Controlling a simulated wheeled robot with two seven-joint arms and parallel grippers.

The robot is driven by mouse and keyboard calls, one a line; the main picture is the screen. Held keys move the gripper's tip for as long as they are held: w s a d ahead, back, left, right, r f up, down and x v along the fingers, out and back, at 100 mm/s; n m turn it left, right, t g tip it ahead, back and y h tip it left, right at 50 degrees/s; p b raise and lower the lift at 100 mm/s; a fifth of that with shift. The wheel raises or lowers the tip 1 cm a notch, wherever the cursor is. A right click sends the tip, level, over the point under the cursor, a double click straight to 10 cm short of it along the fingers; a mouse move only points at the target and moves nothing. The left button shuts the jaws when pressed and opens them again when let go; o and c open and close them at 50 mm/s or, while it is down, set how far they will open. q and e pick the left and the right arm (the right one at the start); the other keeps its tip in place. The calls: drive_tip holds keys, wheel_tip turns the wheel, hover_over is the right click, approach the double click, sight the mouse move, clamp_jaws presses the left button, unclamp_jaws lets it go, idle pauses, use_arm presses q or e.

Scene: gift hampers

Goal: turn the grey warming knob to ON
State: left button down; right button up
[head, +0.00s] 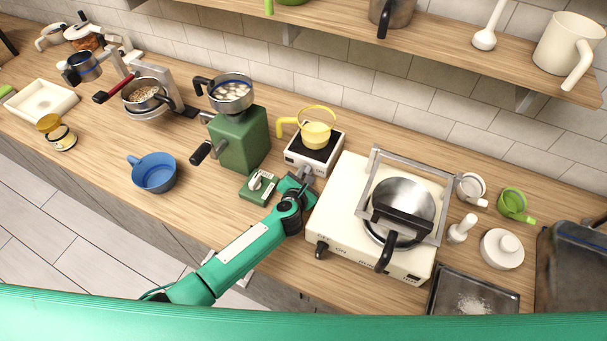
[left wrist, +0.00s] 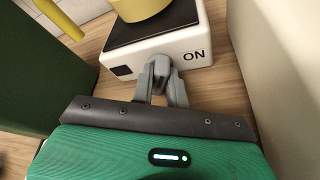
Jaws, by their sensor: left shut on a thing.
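The grey warming knob (left wrist: 160,62) is on the front face of a small white warmer (head: 295,155) with a dark top plate. In the left wrist view the word ON is printed to the right of the knob, and a dark square is on the left of the face. My left gripper (left wrist: 162,82) is shut on the knob, its two grey fingers on either side of it. In the head view the left gripper (head: 307,175) reaches the warmer's front. A yellow pot (head: 316,135) stands on the warmer plate. My right gripper is not in view.
A green grinder (head: 240,140) stands left of the warmer, with a small green switch box (head: 259,187) in front. A cream stove (head: 335,215) with a pan (head: 400,200) and metal frame stands close on the right. A blue cup (head: 154,173) is further left.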

use_arm(q)
drive_tip(key=c, duration=1.4)
unclamp_jaws()
drive_tip(key=shift+r, duration=0.1)
drive_tip(key=shift+r, duration=0.3)
wheel_tip(320, 180, up, 19)
drive_tip(key=shift+r+b, duration=0.1)
drive_tip(key=shift+b, duration=0.7)
